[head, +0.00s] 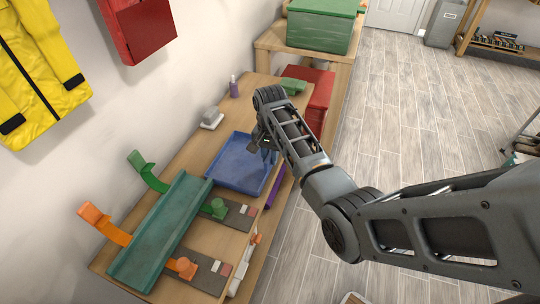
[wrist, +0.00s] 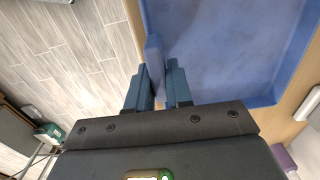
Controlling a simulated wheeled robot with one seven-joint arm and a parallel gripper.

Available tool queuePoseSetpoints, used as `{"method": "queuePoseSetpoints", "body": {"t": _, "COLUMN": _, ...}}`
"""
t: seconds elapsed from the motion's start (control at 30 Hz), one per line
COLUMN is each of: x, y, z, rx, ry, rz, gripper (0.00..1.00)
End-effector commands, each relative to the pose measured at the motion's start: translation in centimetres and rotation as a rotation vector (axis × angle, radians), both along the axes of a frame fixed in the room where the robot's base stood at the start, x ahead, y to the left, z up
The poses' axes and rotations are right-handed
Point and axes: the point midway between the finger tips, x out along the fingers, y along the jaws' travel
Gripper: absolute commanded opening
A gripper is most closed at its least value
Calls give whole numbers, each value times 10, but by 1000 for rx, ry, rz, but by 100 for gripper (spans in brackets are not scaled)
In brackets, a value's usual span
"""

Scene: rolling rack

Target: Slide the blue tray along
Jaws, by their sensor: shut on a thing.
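The blue tray (head: 232,166) is shallow and looks empty, and it lies on the wooden bench. My gripper (head: 257,140) is at the tray's right side in the head view, partly hidden by my own wrist. In the wrist view the gripper (wrist: 161,85) is shut on the tray's wall, with one finger on each side of it. The tray's floor (wrist: 220,40) fills the upper right of that view.
A green tray-like channel (head: 160,232) lies in front of the blue tray, with green and orange brackets beside it. A purple stick (head: 274,188) lies along the bench's right edge. A grey object (head: 212,117) and a purple bottle (head: 234,87) stand behind.

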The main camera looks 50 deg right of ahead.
Motion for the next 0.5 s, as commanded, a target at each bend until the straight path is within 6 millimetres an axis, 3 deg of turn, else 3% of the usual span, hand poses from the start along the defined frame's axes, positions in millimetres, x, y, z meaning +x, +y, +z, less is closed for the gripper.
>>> {"method": "queuePoseSetpoints", "body": {"t": 0.13, "x": 0, "y": 0, "z": 0, "rx": 0, "ry": 0, "rz": 0, "gripper": 0}}
{"method": "queuePoseSetpoints", "body": {"t": 0.5, "x": 3, "y": -4, "z": 0, "rx": 0, "ry": -2, "rz": -1, "gripper": 0}}
